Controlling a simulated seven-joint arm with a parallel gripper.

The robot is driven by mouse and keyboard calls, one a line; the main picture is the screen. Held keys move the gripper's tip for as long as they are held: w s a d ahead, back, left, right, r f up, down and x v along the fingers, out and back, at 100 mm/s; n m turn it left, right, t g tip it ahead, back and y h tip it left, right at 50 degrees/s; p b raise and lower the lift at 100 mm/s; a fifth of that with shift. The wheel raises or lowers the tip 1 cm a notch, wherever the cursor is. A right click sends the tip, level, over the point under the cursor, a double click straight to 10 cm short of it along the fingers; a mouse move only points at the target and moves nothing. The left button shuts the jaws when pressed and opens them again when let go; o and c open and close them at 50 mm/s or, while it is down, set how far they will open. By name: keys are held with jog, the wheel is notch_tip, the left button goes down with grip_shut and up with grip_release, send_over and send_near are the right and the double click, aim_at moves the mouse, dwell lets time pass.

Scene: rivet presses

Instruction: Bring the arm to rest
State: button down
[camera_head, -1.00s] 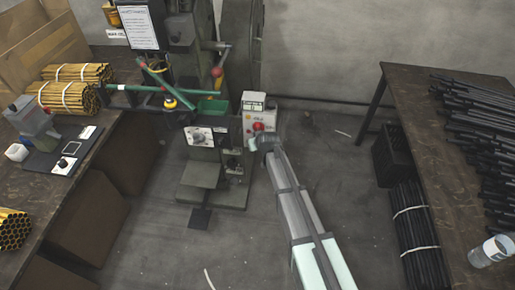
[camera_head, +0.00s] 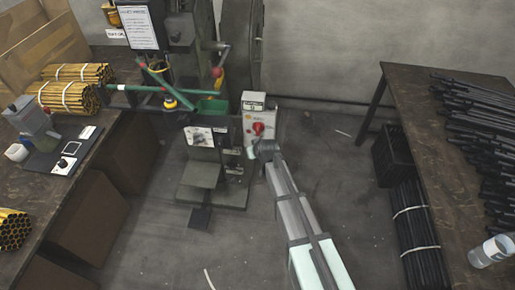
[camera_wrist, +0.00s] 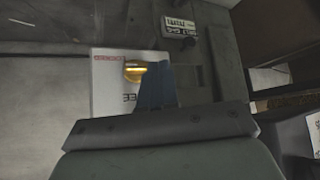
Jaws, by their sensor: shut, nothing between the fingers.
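My arm reaches up from the bottom of the head view toward the rivet press (camera_head: 215,165). My gripper (camera_head: 252,152) is at the arm's far end, in front of the press and just below the grey control box (camera_head: 258,120) with its red button. In the wrist view, the fingers of my gripper (camera_wrist: 156,84) are together with nothing between them. Beyond them is a white panel (camera_wrist: 106,85) with a round yellow-lit part (camera_wrist: 136,71), partly hidden by the fingers. Whether the fingertips touch anything cannot be told.
The left table (camera_head: 40,190) holds bundles of yellow tubes (camera_head: 65,97) and a small grey device (camera_head: 30,115). The right table (camera_head: 425,130) holds many black rods (camera_head: 480,120) and a clear bottle (camera_head: 490,250). A black crate (camera_head: 390,160) stands beneath it.

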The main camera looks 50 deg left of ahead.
dwell(0.4)
jog(key=s+d+f+m+g+h, duration=0.1)
jog(key=s+d+f+h, duration=0.2)
jog(key=d, duration=0.5)
jog(key=s+d+f+m+g+h, duration=0.1)
jog(key=s+d+f+h, duration=0.2)
jog(key=d, duration=0.6)
jog(key=d+f+m+g+h, duration=0.15)
jog(key=d+f, duration=0.25)
jog(key=d, duration=0.8)
jog(key=d+f+m+h, duration=0.15)
jog(key=d+f, duration=0.25)
jog(key=d, duration=0.8)
jog(key=d+f+m+g+h, duration=0.15)
jog(key=d+f, duration=0.25)
jog(key=d, duration=0.8)
jog(key=s+d+f+m+g+y, duration=0.1)
jog(key=s+d+m, duration=0.1)
jog(key=d, duration=0.6)
jog(key=s+d+f+m+g+y, duration=0.1)
jog(key=s+d+f+m, duration=0.1)
jog(key=d, duration=0.6)
jog(key=s+d+f+m+g+y, duration=0.1)
jog(key=s+d+m, duration=0.3)
jog(key=d, duration=0.4)
jog(key=shift+s+d+f+g, duration=0.2)
jog(key=shift+s+f+g, duration=0.3)
jog(key=shift+s+f, duration=0.2)
